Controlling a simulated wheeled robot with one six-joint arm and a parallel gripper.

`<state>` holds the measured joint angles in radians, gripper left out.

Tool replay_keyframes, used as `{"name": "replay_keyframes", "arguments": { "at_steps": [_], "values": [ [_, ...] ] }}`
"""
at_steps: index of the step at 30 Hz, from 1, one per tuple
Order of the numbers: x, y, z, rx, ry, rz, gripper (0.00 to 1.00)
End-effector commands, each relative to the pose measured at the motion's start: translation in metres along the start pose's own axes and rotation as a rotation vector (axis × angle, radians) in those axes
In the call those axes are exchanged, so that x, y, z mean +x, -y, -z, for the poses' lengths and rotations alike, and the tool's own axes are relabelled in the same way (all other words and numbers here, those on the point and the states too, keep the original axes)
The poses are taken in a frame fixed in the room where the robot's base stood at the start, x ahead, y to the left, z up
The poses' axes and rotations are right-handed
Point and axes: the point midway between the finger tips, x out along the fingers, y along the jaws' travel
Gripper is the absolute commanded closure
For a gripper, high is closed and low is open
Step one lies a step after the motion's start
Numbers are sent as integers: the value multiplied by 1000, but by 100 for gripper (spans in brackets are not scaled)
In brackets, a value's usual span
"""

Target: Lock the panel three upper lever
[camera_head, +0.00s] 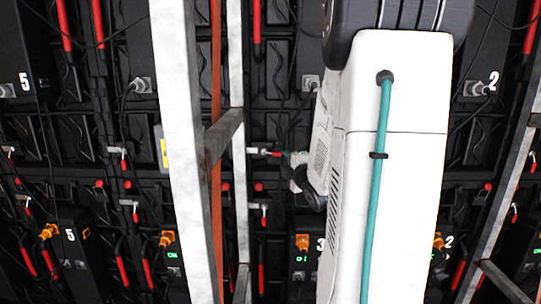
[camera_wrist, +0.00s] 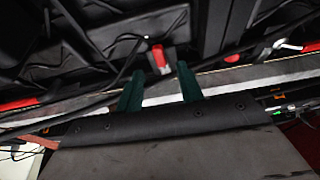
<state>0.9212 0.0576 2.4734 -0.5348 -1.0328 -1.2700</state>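A lever (camera_head: 276,153) with a red handle sticks out sideways to the right from its pale mount, above and left of the unit marked 3 (camera_head: 320,243). My gripper (camera_head: 294,166) is just right of the handle's end in the head view, partly hidden by my white arm. In the wrist view my gripper (camera_wrist: 160,84) has its two dark green fingers spread apart with nothing between the tips. A red lever part (camera_wrist: 159,58) shows just beyond the gap between them. I cannot tell whether a finger touches it.
Another red-handled lever (camera_head: 264,218) hangs down below. White and grey frame posts (camera_head: 185,150) stand close on the left, with a crossbar (camera_head: 223,135). Black cables cross the panel backs. A grey beam (camera_wrist: 230,78) runs behind the fingers in the wrist view.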

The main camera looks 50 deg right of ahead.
Motion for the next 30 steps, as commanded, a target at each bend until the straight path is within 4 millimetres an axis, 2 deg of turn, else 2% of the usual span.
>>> {"name": "replay_keyframes", "arguments": {
  "at_steps": [12, 17, 24, 28, 30],
  "values": [
    [61, 0, -4, 2, 5, 0, 63],
    [70, 0, -4, 3, 5, 0, 63],
    [70, 0, -2, 3, 4, 1, 63],
    [70, 0, -2, 3, 3, 1, 99],
    [70, 0, -2, 3, 3, 1, 100]
  ]
}}
